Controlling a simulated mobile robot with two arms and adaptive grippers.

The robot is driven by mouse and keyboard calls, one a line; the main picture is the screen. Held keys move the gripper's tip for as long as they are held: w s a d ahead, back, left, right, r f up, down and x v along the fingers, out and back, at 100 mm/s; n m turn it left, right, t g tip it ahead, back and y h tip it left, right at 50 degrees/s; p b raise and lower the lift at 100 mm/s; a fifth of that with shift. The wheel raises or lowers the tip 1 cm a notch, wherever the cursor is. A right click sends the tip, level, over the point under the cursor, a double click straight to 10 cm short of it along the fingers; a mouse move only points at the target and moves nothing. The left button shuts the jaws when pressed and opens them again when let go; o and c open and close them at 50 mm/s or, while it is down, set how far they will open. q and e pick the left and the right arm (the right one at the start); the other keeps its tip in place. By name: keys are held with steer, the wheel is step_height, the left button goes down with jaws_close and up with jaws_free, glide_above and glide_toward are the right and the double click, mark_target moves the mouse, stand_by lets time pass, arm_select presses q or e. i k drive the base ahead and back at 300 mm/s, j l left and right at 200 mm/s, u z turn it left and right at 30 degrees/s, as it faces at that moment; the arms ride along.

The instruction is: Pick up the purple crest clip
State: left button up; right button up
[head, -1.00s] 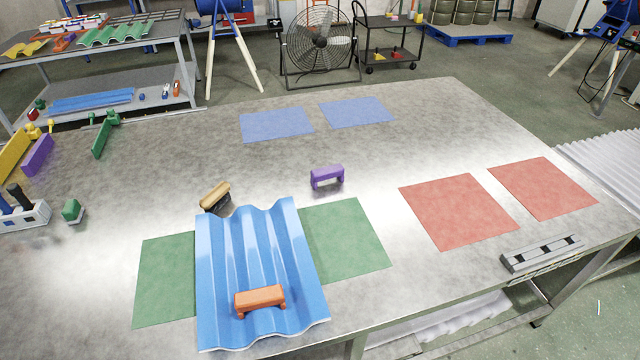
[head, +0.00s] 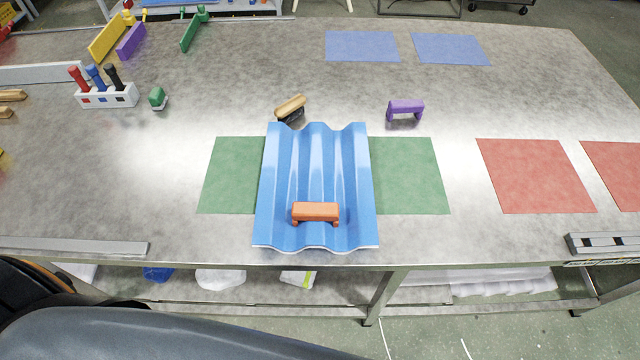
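The purple crest clip (head: 405,108) stands on the metal table, behind the right green mat and to the right of the blue corrugated sheet's far edge. Nothing touches it. An orange clip (head: 316,212) sits on the near part of the blue corrugated sheet (head: 318,170). Neither of my grippers shows in the head view. Only a dark grey part of my own body shows at the bottom left.
A wooden-handled brush (head: 290,108) lies behind the sheet. A white holder (head: 106,95) with several coloured handles and a green block (head: 157,98) stand at left. Green (head: 410,175), red (head: 535,175) and blue mats (head: 362,46) lie flat. The table (head: 200,70) is clear around the purple clip.

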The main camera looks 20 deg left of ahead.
mark_target(417, 106)
steer(key=u, duration=1.05)
steer(key=k+l+u, duration=0.25)
steer(key=l, duration=0.15)
steer(key=k+l+u, duration=0.1)
steer(key=l+u, duration=0.2)
steer(key=k+l+u, duration=0.25)
steer(key=l, duration=0.2)
